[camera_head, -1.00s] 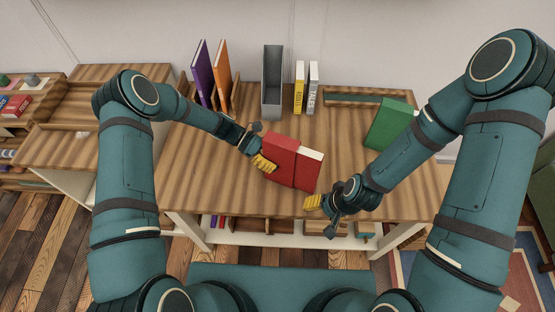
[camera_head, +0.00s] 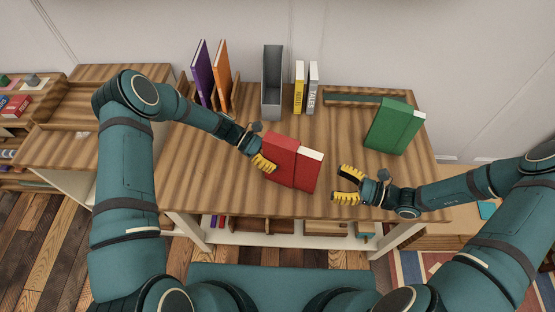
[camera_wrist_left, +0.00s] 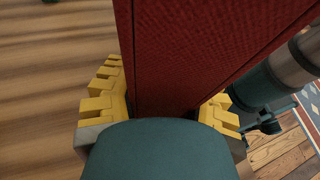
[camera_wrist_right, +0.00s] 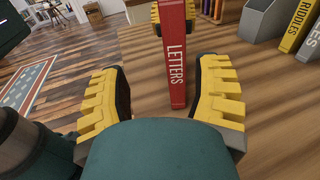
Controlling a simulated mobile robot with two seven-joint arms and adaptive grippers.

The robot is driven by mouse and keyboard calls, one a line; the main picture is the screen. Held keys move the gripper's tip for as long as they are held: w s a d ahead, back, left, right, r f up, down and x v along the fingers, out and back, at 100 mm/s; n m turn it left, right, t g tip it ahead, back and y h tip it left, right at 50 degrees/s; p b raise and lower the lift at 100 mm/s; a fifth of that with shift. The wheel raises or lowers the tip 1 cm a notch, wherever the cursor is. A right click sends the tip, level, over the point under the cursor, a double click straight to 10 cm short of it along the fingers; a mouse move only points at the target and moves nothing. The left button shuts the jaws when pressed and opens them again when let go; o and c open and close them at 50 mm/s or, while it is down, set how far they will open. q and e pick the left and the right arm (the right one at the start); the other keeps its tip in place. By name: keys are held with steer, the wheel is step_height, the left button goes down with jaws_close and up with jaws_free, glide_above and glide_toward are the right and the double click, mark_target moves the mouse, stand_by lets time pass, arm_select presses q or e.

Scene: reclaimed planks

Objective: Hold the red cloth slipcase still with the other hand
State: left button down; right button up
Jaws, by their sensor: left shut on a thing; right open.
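The red cloth slipcase (camera_head: 279,152) stands on the wooden desk (camera_head: 210,180). A red book (camera_head: 306,172) with pale page edges sticks partly out of its right side. My left gripper (camera_head: 263,163) is shut on the slipcase's left end; in the left wrist view the red cloth (camera_wrist_left: 200,50) lies between its yellow fingers. My right gripper (camera_head: 347,185) is open and empty, a short way right of the book.
A green book in a case (camera_head: 392,127) stands at the right of the desk. The desk front is clear.

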mark_target(303, 164)
steer(key=shift+m+t, duration=0.5)
steer(key=shift+t, duration=0.2)
steer(key=x, duration=0.3)
steer(key=w+x, duration=0.1)
steer(key=x, duration=0.7)
steer(key=shift+w+d+r, duration=0.1)
steer(key=shift+w+r, duration=0.1)
steer(key=shift+r, duration=0.2)
jaws_close()
steer(key=shift+r, duration=0.25)
stand_by(0.3)
